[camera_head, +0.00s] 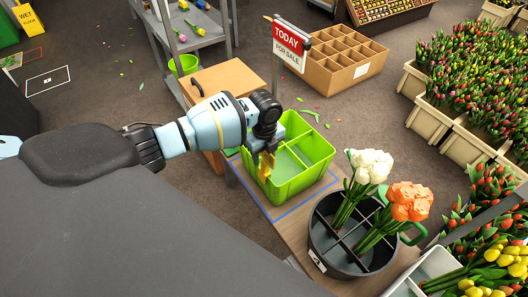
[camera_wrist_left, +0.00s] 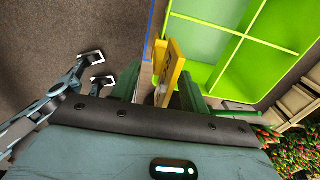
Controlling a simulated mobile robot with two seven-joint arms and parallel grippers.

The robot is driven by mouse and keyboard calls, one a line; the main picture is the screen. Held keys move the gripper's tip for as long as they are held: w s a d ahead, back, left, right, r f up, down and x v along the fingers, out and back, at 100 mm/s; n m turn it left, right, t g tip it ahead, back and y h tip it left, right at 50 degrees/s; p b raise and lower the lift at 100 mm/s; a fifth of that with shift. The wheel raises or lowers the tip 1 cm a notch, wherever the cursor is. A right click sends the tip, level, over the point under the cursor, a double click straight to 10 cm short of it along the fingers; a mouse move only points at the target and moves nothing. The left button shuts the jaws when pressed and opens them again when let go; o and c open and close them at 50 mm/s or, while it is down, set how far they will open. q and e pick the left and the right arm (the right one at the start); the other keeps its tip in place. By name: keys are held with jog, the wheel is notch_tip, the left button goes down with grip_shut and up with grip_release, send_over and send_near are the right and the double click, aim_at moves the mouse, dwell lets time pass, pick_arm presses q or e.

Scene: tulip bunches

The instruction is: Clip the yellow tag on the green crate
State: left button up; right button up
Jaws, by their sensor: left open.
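The green crate (camera_head: 304,176) stands on the bench with an inner divider, and it also fills the upper right of the left wrist view (camera_wrist_left: 238,72). The yellow tag (camera_head: 265,167) is upright at the crate's near-left wall; in the left wrist view (camera_wrist_left: 174,62) it shows two plates overlapping the wall's edge. Whether it grips the rim is hard to see. My left gripper (camera_head: 262,150) is right above the tag. Its two fingers (camera_wrist_left: 160,88) stand open, one on each side of the tag's lower part.
A dark round bucket (camera_head: 323,238) with white and orange flowers stands close to the crate's front right. A red TODAY sign (camera_head: 291,45) rises behind the crate. A cardboard box (camera_head: 343,66) and a grey cart (camera_head: 195,38) stand farther back.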

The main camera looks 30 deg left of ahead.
aim_at(265, 161)
pick_arm(q)
notch_tip(265, 161, up, 4)
jog(key=shift+r, duration=0.2)
jog(key=shift+r+p, duration=0.3)
jog(key=shift+r, duration=0.3)
jog(key=shift+d, duration=0.1)
